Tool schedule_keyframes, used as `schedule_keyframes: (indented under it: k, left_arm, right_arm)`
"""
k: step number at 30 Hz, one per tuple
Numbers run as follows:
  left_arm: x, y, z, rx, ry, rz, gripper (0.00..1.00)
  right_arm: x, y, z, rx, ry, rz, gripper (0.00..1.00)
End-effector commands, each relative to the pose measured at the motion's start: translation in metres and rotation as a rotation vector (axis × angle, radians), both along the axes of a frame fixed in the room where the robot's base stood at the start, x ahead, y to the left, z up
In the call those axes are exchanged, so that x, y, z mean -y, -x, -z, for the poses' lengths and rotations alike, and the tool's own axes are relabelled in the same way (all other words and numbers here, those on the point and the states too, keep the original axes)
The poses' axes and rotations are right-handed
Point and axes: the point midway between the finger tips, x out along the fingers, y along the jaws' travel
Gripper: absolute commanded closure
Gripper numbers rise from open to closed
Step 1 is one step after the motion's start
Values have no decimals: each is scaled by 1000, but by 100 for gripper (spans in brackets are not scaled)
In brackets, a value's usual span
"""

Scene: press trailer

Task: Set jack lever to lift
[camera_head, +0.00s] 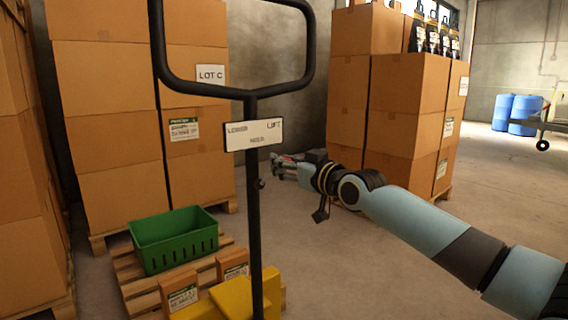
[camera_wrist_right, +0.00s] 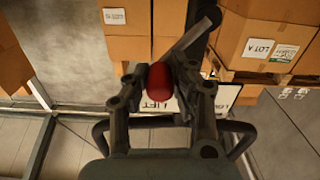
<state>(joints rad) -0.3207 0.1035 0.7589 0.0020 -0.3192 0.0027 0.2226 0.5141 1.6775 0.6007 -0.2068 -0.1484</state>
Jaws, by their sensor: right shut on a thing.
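The pallet jack's black loop handle (camera_head: 254,170) stands upright in the middle of the head view. A white sign plate (camera_head: 254,134) on it reads LOWER at left and LIFT at right. My right gripper (camera_head: 278,165) is just right of the post, below the LIFT end. In the right wrist view, the fingers are closed around the red lever knob (camera_wrist_right: 160,78), with the sign plate (camera_wrist_right: 158,105) and its word LIFT right behind. The knob is not clearly seen in the head view, and the lever's exact position cannot be told. My left gripper is out of view.
A pallet (camera_head: 130,283) with a green crate (camera_head: 174,240) and small cartons lies low on the left, by the yellow jack body (camera_head: 235,298). Stacked boxes (camera_head: 110,130) stand behind at left, and more (camera_head: 400,110) behind my right arm. The floor at right is open.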

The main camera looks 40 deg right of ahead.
Motion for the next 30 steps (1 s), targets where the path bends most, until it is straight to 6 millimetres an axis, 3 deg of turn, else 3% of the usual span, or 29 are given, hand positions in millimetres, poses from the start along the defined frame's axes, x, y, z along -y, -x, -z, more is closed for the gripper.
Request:
schedule_keyframes:
  k: [3,4,9,20,30]
  left_arm:
    - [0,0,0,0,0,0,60]
    - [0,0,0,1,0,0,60]
    - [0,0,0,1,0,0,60]
    - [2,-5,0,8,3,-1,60]
    - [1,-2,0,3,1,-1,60]
  right_arm:
    - [0,0,2,-5,-2,0,100]
    - [0,0,2,-5,-2,0,73]
    - [0,0,2,-4,-1,0,52]
    - [1,5,1,-4,1,0,52]
    - [3,46,2,-4,8,-1,52]
